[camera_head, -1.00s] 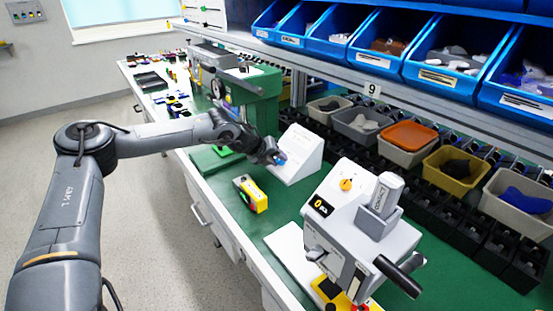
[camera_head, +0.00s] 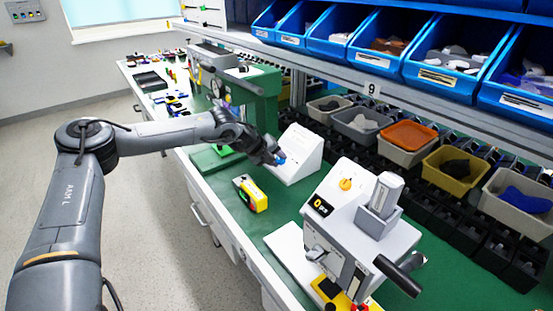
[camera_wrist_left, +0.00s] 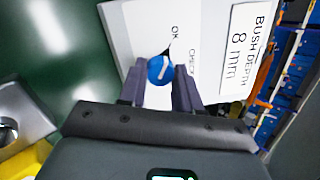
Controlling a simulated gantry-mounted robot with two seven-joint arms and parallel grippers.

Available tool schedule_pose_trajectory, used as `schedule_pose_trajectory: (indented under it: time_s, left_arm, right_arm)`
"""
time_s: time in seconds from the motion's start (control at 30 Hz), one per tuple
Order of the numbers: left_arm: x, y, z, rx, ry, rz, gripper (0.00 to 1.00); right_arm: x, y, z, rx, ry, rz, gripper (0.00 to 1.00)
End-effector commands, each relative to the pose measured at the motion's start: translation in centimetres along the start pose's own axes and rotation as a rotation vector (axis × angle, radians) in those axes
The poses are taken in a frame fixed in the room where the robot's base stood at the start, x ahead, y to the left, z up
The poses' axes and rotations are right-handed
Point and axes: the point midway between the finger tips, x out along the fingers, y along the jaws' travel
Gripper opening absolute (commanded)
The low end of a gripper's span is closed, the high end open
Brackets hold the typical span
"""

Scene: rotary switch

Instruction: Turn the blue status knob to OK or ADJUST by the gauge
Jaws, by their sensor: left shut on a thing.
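The blue knob (camera_wrist_left: 160,69) is on the sloped face of a white box (camera_wrist_left: 205,25). In the left wrist view it sits between the two fingers of my left gripper (camera_wrist_left: 160,88), which is shut on it. In the head view my left gripper (camera_head: 277,158) reaches the box (camera_head: 297,153), and the knob (camera_head: 281,160) is partly hidden. My right gripper is not in view.
A white bench machine (camera_head: 355,220) with an orange knob, dark display and black handle stands to the right. A green press (camera_head: 250,90) stands behind my arm. Bins line the back.

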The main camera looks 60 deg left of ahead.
Motion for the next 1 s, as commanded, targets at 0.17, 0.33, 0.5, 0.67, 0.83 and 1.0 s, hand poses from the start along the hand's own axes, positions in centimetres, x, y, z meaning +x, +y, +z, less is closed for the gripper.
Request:
schedule_pose_trajectory:
  time_s: [0.17, 0.33, 0.5, 0.67, 0.83, 1.0]
  left_arm:
    - [0.1, 0.3, 0.0, -0.002, -0.001, 0.004, 0.43]
    - [0.1, 0.2, 0.0, -0.001, 0.0, 0.003, 0.43]
    - [-0.2, 0.1, 0.1, -0.002, -0.001, 0.001, 0.43]
    - [-0.9, 0.0, 0.3, -0.006, -0.003, -0.001, 0.43]
    - [-2.1, -0.2, 0.4, -0.008, -0.004, -0.003, 0.43]
    - [-3.1, -0.3, 0.0, 0.002, 0.0, -0.003, 0.43]
  right_arm:
    - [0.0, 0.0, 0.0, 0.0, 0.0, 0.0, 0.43]
    - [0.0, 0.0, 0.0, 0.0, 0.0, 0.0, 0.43]
    - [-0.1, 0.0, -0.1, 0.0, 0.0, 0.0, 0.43]
    - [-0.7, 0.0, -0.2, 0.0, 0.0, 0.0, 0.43]
    - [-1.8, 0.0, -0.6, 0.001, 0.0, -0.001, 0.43]
    - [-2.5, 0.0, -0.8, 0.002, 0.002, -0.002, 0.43]
